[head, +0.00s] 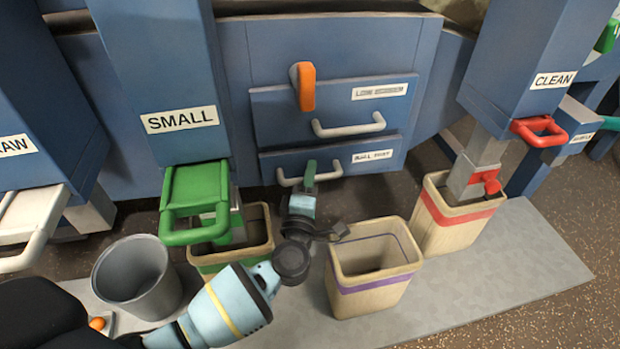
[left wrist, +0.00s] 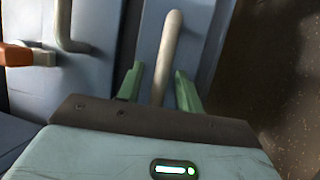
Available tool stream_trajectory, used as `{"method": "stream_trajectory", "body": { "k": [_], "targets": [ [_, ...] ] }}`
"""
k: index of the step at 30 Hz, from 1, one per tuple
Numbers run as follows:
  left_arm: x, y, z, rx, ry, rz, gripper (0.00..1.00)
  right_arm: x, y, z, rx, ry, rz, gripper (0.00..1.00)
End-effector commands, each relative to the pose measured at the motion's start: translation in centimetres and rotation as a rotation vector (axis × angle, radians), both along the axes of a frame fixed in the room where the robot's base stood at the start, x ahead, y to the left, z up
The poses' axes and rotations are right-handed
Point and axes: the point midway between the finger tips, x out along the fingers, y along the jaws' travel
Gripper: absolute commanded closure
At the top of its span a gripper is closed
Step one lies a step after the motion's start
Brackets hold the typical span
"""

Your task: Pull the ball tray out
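The ball tray (head: 391,147) is the low blue drawer with a white label, under another drawer in the middle of the head view. It looks shut. Its pale curved handle (head: 329,176) shows at the drawer's left part. My left gripper (head: 308,177) is at this handle, and its green fingers partly cover it. In the left wrist view, the handle (left wrist: 168,50) runs between the two fingers (left wrist: 157,88) of my left gripper, with a gap visible on both sides. The gripper is open around the handle. My right gripper is not seen.
The upper drawer (head: 275,120) has a pale handle (head: 349,127) and an orange lever (head: 304,86). Below stand a grey bucket (head: 137,280), a green-banded bin (head: 262,247), a purple-banded bin (head: 373,285) close in front of the tray, and a red-banded bin (head: 455,225).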

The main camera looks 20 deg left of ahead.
Motion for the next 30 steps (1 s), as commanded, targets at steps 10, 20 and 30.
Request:
{"method": "stream_trajectory", "body": {
  "k": [10,20,30],
  "targets": [
    [-0.03,0.01,-0.01,0.001,0.0,0.0,0.86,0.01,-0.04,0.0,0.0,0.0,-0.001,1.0],
    [-0.04,0.01,-0.03,0.001,0.0,0.0,1.0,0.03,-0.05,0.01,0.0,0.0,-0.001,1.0],
    [-0.49,-0.26,-0.07,0.0,0.003,0.001,1.0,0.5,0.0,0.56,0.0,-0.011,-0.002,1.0]
  ]
}}
